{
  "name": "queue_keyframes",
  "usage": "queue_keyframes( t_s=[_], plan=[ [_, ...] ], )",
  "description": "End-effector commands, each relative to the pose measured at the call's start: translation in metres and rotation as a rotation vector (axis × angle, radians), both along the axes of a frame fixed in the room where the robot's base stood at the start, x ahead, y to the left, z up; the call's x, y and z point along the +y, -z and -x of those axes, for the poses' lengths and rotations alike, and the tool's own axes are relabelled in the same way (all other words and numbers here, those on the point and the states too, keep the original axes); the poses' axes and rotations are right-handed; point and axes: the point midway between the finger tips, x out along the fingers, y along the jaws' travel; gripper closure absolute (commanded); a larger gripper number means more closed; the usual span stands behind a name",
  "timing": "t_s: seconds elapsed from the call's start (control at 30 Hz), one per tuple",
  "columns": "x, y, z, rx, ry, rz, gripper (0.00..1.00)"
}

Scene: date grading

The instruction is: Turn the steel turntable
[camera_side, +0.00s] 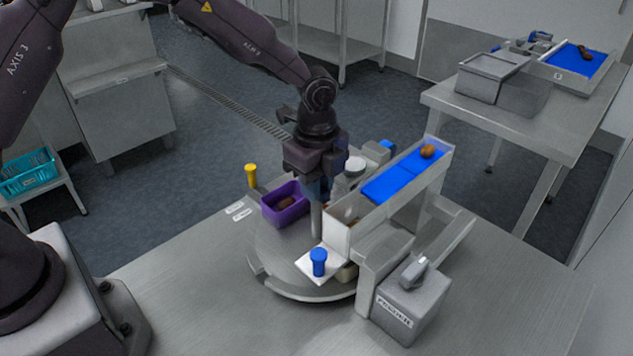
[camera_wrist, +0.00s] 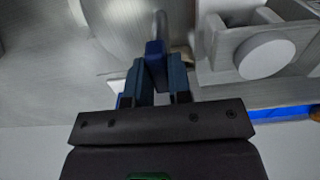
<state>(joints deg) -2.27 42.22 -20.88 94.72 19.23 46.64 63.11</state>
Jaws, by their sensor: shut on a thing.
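The round steel turntable (camera_side: 280,245) lies on the steel table beside the conveyor; part of it shows in the wrist view (camera_wrist: 122,28). A purple bin (camera_side: 285,204) with brown contents stands on its far left part. A white plate with a blue peg (camera_side: 318,262) is at its near side. My gripper (camera_side: 318,192) is over the turntable, fingers down, above an upright grey post (camera_side: 316,222). In the wrist view my gripper (camera_wrist: 154,75) is shut on the blue top (camera_wrist: 155,50) of the post. The far part of the turntable is hidden by my gripper and the conveyor.
A conveyor with a blue belt (camera_side: 395,180) carries a brown date (camera_side: 428,151) and stands close at the right. A grey feeder box (camera_side: 410,305) is in front of it. A yellow peg (camera_side: 251,175) stands at the far left edge.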

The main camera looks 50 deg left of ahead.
Motion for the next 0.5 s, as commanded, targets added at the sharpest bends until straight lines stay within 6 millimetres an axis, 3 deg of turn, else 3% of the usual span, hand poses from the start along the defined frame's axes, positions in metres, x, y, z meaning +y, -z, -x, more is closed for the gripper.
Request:
queue_keyframes(
  t_s=[0.17, 0.2, 0.27, 0.5],
  plan=[
    [-0.0002, -0.002, -0.0004, -0.001, -0.002, 0.0, 1.0],
    [-0.0001, -0.002, -0.0004, -0.001, -0.002, 0.0, 0.72],
    [-0.0001, -0.0018, -0.0003, -0.001, -0.002, 0.0, 0.58],
    [-0.0001, -0.0008, -0.0001, -0.001, -0.002, 0.0, 0.55]
  ],
)
